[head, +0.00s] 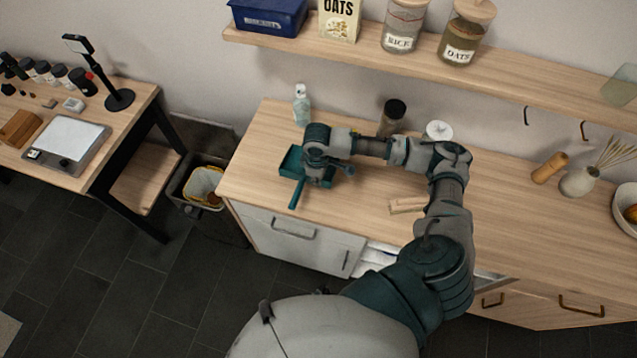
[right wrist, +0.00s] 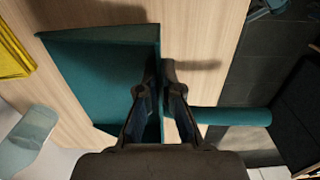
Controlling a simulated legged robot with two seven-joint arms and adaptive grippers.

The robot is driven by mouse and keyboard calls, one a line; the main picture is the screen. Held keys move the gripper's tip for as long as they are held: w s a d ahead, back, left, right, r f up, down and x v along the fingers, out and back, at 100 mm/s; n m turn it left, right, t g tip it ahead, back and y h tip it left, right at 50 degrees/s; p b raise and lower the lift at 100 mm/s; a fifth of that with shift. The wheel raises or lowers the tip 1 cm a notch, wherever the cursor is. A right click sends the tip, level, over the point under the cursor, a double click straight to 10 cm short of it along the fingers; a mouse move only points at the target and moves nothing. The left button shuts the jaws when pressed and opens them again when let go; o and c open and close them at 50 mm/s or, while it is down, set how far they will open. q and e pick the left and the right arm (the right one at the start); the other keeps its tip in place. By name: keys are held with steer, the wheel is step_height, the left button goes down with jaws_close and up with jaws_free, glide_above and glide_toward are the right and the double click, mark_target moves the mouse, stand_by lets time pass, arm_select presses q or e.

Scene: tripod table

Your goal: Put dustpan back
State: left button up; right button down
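The teal dustpan (head: 291,160) is at the left end of the wooden counter in the head view, with its handle (head: 297,193) pointing toward the front edge. In the right wrist view the dustpan's pan (right wrist: 95,75) fills the upper left and its handle (right wrist: 235,116) extends right, past the counter edge. My right gripper (right wrist: 159,70) points down at the pan's handle-side wall, one finger on each side, close together, and seems shut on that wall. In the head view the right arm hides part of the pan. Whether the dustpan touches the counter is unclear. My left gripper is out of view.
A clear bottle (head: 301,106) and a dark jar (head: 392,117) stand behind the dustpan. Hooks (head: 527,115) are on the wall at the right. A shelf (head: 370,55) with jars runs above. A bin (head: 204,186) stands left of the counter. The counter's right-centre is mostly clear.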

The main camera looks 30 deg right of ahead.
steer(key=shift+d+f, duration=0.1)
steer(key=shift+d, duration=0.35)
steer(key=shift+d+f, duration=0.15)
steer(key=shift+f, duration=0.15)
steer(key=shift+a+f, duration=0.2)
steer(key=shift+f, duration=1.05)
steer(key=shift+a+f, duration=0.15)
steer(key=shift+f, duration=0.05)
steer(key=shift+a, duration=0.25)
steer(key=c, duration=1.3)
jaws_free()
steer(key=shift+d, duration=0.35)
